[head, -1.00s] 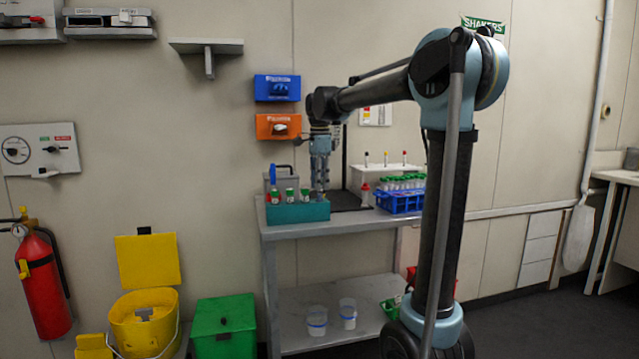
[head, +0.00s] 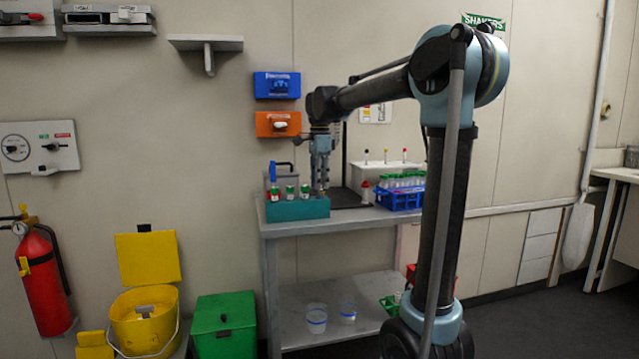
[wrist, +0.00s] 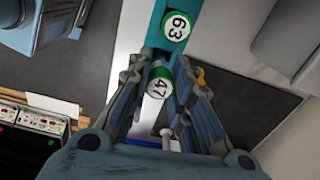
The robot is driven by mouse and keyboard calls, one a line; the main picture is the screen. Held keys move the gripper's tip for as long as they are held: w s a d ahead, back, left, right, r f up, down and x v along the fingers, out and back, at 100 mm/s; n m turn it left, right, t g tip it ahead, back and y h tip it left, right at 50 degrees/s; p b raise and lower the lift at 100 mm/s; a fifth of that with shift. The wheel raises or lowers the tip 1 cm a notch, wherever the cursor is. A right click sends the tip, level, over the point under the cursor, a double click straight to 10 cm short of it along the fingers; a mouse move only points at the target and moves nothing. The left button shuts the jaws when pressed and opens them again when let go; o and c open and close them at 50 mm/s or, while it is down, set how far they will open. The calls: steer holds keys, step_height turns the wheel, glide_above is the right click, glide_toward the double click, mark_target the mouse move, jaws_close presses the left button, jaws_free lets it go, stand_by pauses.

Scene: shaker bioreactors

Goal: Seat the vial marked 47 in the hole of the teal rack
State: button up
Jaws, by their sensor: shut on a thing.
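The vial marked 47 (wrist: 160,82) has a green-rimmed white cap and sits between the two fingers of my gripper (wrist: 168,92), which is shut on it. In the head view my gripper (head: 320,188) points down at the right end of the teal rack (head: 297,210), on the left of the bench. The rack also shows in the wrist view (wrist: 158,30), running up from the fingers. A vial marked 63 (wrist: 176,26) stands in it beside the held one. The held vial's lower part and the hole are hidden, so I cannot tell how deep it is.
Several green-capped vials stand in the teal rack left of my gripper. A blue rack (head: 400,198) full of tubes is to the right, with a small red-topped bottle (head: 365,191) between. A white stand (head: 385,172) is behind. The wall carries blue (head: 277,86) and orange (head: 278,124) boxes.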

steer(key=shift+f, duration=1.25)
stand_by(1.3)
steer(key=o, duration=0.9)
step_height(320, 180, up, 12)
steer(key=shift+f, duration=0.1)
steer(key=shift+d, duration=0.1)
steer(key=s+d+f+n, duration=0.4)
steer(key=s+d+f, duration=0.3)
steer(key=s+d, duration=0.2)
steer(key=s+d+f+n, duration=0.3)
steer(key=s+d+f, duration=0.1)
steer(key=s+f, duration=0.3)
steer(key=s+d+f+n+t, duration=0.1)
steer(key=s+d+f+n, duration=0.2)
steer(key=s+f, duration=0.5)
steer(key=s+d+f+n+t, duration=0.1)
steer(key=s+d+f+n, duration=0.3)
steer(key=f, duration=1)
steer(key=s+d, duration=0.1)
steer(key=s, duration=0.2)
steer(key=shift+s, duration=0.35)
